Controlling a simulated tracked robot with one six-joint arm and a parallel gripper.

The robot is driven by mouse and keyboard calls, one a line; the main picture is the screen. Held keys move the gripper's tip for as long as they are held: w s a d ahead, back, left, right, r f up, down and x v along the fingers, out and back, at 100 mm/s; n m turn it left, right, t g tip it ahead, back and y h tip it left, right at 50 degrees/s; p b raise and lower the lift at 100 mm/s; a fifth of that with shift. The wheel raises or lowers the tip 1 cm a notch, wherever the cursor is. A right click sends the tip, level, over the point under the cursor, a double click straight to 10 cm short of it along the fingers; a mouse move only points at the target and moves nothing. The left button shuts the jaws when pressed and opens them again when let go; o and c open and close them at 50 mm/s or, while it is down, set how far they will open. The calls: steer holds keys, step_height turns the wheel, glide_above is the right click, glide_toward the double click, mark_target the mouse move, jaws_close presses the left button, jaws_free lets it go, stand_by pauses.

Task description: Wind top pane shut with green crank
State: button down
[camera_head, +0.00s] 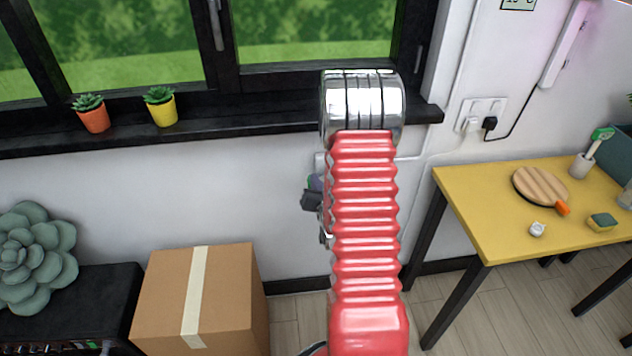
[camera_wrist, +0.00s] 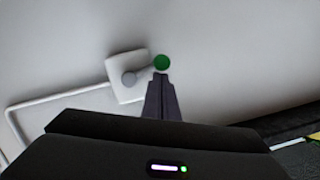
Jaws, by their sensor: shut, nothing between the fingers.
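In the wrist view, the crank's round green knob (camera_wrist: 162,62) sits at the end of a short grey arm (camera_wrist: 145,74). The arm turns on a grey hub on a pale square wall plate (camera_wrist: 113,86). The knob is to the upper right of the hub. My gripper (camera_wrist: 161,76) is shut and empty, its dark fingertips just below the knob in the picture; I cannot tell whether they touch it. In the head view my red arm hides most of the crank, and a dark part of my gripper (camera_head: 312,199) shows left of the arm. The top pane is not clearly in view.
A black window sill (camera_head: 250,126) carries an orange pot (camera_head: 94,120) and a yellow pot (camera_head: 163,112). A cardboard box (camera_head: 235,295) stands on the floor below. A yellow table (camera_head: 475,208) stands at right. A pale conduit (camera_wrist: 60,100) runs from the wall plate.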

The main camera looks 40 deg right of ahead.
steer(key=shift+a+f, duration=0.15)
steer(key=shift+f, duration=0.55)
steer(key=shift+w, duration=0.1)
